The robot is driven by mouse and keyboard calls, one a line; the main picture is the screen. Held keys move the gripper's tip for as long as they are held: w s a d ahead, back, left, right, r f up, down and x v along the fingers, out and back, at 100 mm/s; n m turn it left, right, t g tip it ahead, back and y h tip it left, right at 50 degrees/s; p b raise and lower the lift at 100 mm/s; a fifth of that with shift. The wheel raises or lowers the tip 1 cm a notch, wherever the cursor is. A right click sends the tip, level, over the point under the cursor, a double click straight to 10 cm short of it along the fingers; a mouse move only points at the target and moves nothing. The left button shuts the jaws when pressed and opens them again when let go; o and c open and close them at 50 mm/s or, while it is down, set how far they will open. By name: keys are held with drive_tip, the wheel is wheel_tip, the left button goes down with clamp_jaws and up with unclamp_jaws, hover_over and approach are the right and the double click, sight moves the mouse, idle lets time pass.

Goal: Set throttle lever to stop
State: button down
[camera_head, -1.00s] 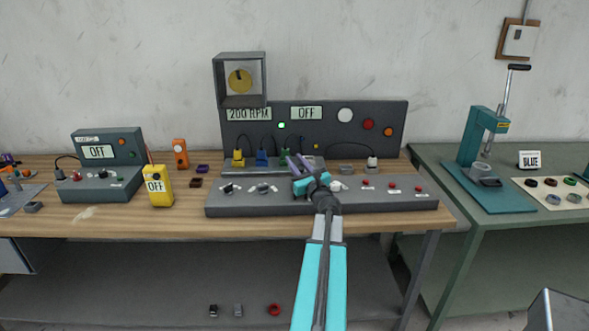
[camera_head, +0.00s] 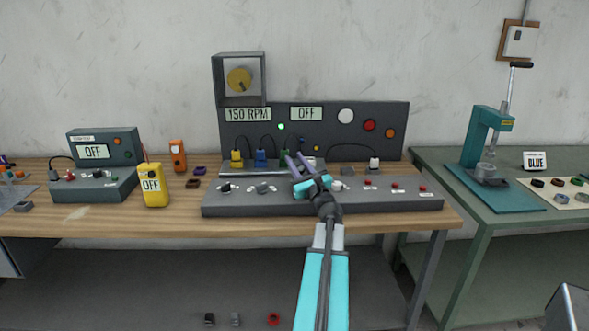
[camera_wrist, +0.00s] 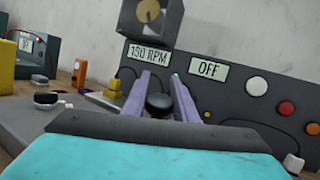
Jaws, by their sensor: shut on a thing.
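My gripper (camera_head: 298,165) reaches over the right-middle part of the grey console (camera_head: 412,204); its purple fingers also show in the wrist view (camera_wrist: 161,92). They are shut on a black round knob (camera_wrist: 160,106), which I take to be the throttle lever's top. The lever's shaft and any stop marking are hidden behind the fingers and wrist. The speed display (camera_head: 248,114) reads 150 RPM, and it also shows in the wrist view (camera_wrist: 148,54). The display beside it (camera_head: 306,113) reads OFF. A green light (camera_head: 281,127) is lit on the back panel.
Black and grey knobs (camera_head: 225,188) sit on the console left of my gripper, with small red buttons (camera_head: 395,186) on the right. Coloured plugs (camera_head: 237,158) with cables stand behind. A yellow meter (camera_head: 154,186) stands left of the console. A teal press (camera_head: 486,150) is on the right table.

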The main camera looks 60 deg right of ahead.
drive_tip(key=shift+s+f+b, duration=0.15)
drive_tip(key=shift+f+b, duration=0.05)
drive_tip(key=shift+b, duration=0.1)
drive_tip(key=shift+s+a+b, duration=0.4)
drive_tip(key=shift+a+b, duration=0.2)
drive_tip(key=shift+b, duration=0.05)
drive_tip(key=shift+r, duration=0.1)
drive_tip(key=c, duration=1.7)
unclamp_jaws()
drive_tip(key=shift+c, duration=0.2)
drive_tip(key=shift+o, duration=1.4)
drive_tip(key=shift+a+r, duration=0.1)
drive_tip(key=shift+s, duration=0.1)
